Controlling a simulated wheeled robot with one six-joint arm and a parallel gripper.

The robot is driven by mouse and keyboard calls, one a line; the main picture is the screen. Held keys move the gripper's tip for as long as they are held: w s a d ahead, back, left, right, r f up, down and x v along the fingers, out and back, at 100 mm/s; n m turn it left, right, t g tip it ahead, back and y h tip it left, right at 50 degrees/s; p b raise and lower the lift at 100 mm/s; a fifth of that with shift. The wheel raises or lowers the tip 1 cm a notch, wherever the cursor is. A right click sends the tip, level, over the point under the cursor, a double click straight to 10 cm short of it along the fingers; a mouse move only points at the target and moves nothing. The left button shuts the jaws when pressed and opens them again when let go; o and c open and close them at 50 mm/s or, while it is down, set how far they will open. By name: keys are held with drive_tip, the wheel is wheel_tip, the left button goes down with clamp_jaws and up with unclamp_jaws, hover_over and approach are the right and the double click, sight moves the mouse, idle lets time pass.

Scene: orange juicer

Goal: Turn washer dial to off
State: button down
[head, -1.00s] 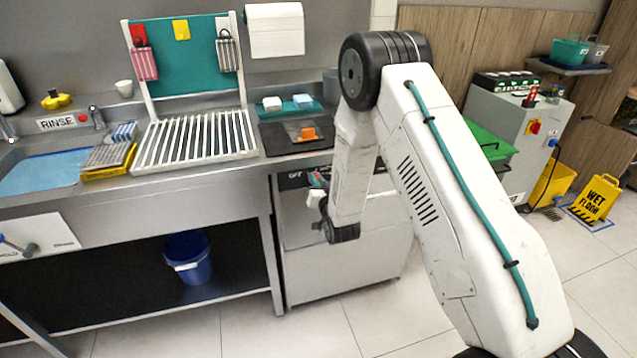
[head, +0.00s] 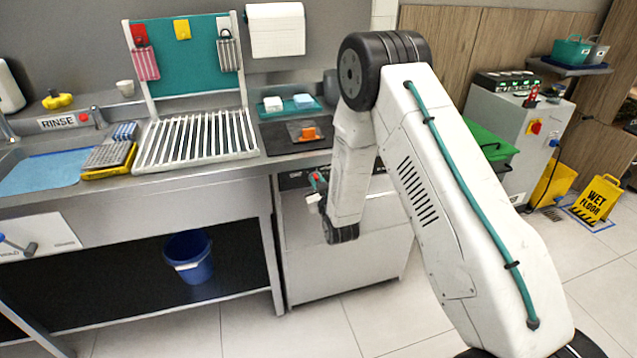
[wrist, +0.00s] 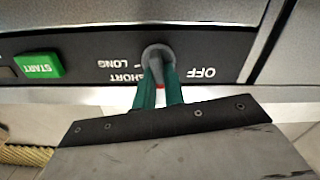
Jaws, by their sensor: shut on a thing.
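The washer (head: 345,262) stands under the counter, its dark control panel (head: 292,181) mostly hidden behind my arm in the head view. In the wrist view the panel (wrist: 85,58) appears upside down, with a round grey dial (wrist: 158,54) beside the OFF, SHORT and LONG labels. My gripper (wrist: 159,78) has its two green fingers shut on the dial, one on each side. A small red mark (wrist: 160,86) shows between the fingers, near SHORT; I cannot tell the exact setting. In the head view my gripper (head: 317,181) is small and partly hidden at the panel.
A green START button (wrist: 38,64) sits along the panel from the dial. Above the washer is the counter with an orange block (head: 308,133) on a dark mat. A blue bucket (head: 188,258) stands on the lower shelf to the left. Floor in front is clear.

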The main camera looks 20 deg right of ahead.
drive_tip(key=n, duration=0.6)
drive_tip(key=shift+a+f, duration=0.1)
drive_tip(key=shift+a, duration=0.15)
drive_tip(key=shift+n, duration=0.3)
drive_tip(key=c, duration=1.5)
unclamp_jaws()
drive_tip(key=s, duration=0.8)
